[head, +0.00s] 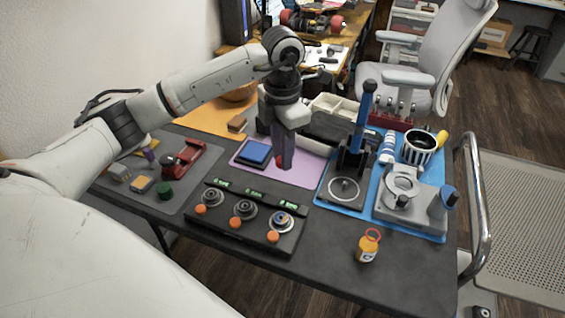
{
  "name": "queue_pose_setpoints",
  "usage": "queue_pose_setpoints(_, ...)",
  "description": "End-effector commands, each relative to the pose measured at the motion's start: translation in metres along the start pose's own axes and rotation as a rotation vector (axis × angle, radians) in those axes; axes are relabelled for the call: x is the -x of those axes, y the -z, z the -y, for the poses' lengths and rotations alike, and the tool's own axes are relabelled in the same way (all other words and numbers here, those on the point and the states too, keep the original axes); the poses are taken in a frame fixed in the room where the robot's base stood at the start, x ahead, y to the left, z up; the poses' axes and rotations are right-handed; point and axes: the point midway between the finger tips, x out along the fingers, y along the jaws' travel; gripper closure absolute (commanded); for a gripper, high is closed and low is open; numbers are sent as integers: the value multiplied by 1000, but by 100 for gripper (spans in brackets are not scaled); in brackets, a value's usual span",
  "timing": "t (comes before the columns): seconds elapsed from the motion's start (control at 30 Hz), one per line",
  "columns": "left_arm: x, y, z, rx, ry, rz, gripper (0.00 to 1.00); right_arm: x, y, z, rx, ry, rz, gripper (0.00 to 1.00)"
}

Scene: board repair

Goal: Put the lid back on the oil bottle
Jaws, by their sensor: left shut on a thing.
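The oil bottle (367,250) looks like the small orange bottle with a pale label, upright near the front right edge of the table. A red ring shows at its top. My left gripper (281,163) points down over the pink-purple mat (307,163), beside a blue square pad, well behind and left of the bottle. It is shut on a small red thing (280,160), mostly hidden by the fingers; I cannot tell for sure that this is the lid. My right gripper is not in view.
A black box with orange knobs and dials (243,222) stands in front of the mat. A black press with a blue handle (363,115) and grey device (413,205) stand right, on a blue mat (344,207). The dark table around the bottle is clear.

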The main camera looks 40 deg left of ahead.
Motion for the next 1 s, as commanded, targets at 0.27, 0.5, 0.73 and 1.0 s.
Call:
queue_pose_setpoints(0.27,2,0,0,0,0,1,99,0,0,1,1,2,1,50)
queue_pose_setpoints(0.5,4,0,6,-109,-2,5,99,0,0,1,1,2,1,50)
queue_pose_setpoints(0.73,18,5,41,-714,-12,20,99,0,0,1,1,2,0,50)
queue_pose_setpoints(1.0,31,26,92,-1633,-22,19,99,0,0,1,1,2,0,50)
